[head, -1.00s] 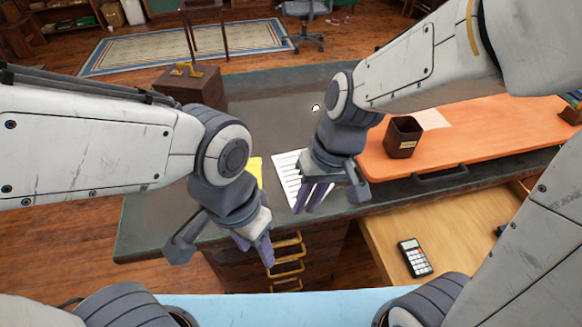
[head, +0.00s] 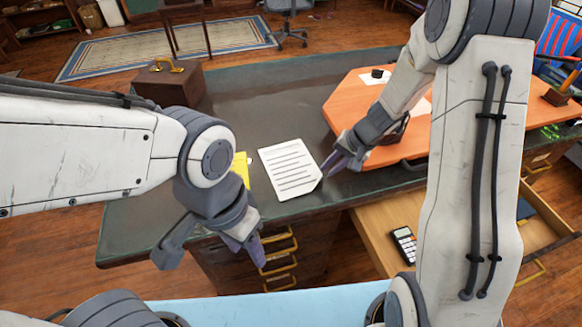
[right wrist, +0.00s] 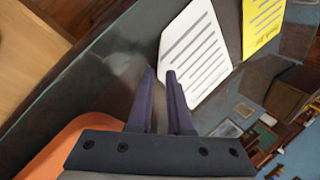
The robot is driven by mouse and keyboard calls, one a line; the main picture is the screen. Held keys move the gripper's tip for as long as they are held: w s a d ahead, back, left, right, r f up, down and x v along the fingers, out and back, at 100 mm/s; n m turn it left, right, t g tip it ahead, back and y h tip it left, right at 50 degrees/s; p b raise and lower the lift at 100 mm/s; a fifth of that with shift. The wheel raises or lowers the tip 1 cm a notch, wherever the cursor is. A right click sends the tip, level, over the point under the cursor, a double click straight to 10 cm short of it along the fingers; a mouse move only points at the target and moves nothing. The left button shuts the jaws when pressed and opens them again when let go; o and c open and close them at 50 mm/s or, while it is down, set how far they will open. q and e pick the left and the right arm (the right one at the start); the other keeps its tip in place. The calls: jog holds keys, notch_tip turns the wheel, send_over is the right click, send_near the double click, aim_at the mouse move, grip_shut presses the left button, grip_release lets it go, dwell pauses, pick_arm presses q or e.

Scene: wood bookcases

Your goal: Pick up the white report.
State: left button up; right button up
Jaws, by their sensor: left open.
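The white report (head: 290,168) is a sheet with dark printed lines, lying flat on the dark desktop in the head view. It also shows at the upper middle of the right wrist view (right wrist: 195,50). My right gripper (head: 328,172) is at the report's right edge, with its purple fingers apart and nothing between them. In the right wrist view, the fingertips (right wrist: 160,74) are by the report's edge; I cannot tell whether they touch it. My left gripper (head: 246,250) is open and empty, over the desk's front edge, left of and nearer than the report.
A yellow sheet (head: 241,168) lies left of the report, partly behind my left arm. A brown box (head: 168,82) stands at the back left. An orange board (head: 350,100) lies to the right. An open drawer (head: 372,225) holds a calculator (head: 404,244). The desk behind the report is clear.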

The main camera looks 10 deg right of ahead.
aim_at(322, 176)
jog(key=x, duration=0.4)
jog(key=shift+s+f, duration=0.15)
jog(key=shift+f, duration=0.15)
grip_shut()
jog(key=shift+r, duration=0.15)
